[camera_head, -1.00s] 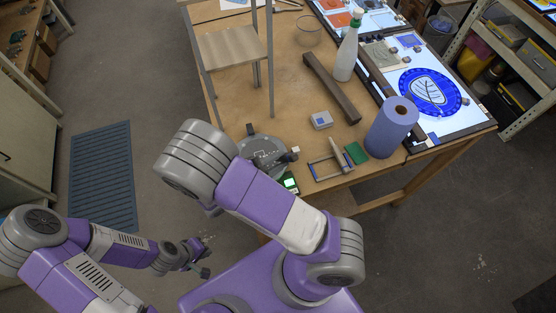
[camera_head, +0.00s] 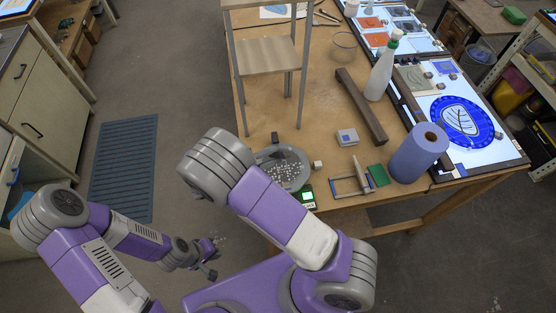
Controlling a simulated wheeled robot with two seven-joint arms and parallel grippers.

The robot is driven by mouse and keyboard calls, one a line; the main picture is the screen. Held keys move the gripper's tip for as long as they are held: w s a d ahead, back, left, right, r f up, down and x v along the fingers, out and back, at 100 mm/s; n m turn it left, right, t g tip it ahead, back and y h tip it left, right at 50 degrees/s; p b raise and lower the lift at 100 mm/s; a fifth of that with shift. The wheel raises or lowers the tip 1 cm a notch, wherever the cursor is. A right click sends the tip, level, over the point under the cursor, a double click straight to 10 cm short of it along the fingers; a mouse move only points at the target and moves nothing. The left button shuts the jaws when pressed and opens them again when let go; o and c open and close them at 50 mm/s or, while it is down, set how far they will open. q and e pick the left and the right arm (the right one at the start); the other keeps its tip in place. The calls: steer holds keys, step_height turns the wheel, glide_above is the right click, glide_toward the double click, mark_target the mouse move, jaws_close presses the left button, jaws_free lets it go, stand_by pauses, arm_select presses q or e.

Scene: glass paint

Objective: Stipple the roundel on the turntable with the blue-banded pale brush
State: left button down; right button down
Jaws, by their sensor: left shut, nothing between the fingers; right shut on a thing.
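The roundel (camera_head: 484,128), a blue disc with a white leaf-like shape, lies on a lit white panel at the right; whether a turntable is under it I cannot tell. My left gripper (camera_head: 211,262) is low at the left, away from the table, shut and empty. My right arm reaches toward the near table edge, but its gripper is hidden behind the arm. The blue-banded pale brush cannot be made out. A small rest (camera_head: 345,193) with blue ends holds a pale slim item (camera_head: 360,172), too small to identify.
A grey dish (camera_head: 286,174) with pale bits sits beside my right arm. Near it are a white cube (camera_head: 318,164), a green pad (camera_head: 378,174) and a blue paper roll (camera_head: 418,153). A dark wooden bar (camera_head: 361,107), white bottle (camera_head: 381,75) and wooden stand (camera_head: 265,57) occupy the table behind.

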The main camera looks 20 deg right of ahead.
steer(key=shift+w+a, duration=0.1)
steer(key=shift+w, duration=0.05)
steer(key=shift+f+b, duration=0.65)
steer(key=shift+f, duration=0.15)
steer(key=shift+f, duration=0.3)
stand_by(0.9)
steer(key=shift+r+p, duration=0.7)
steer(key=shift+r, duration=0.45)
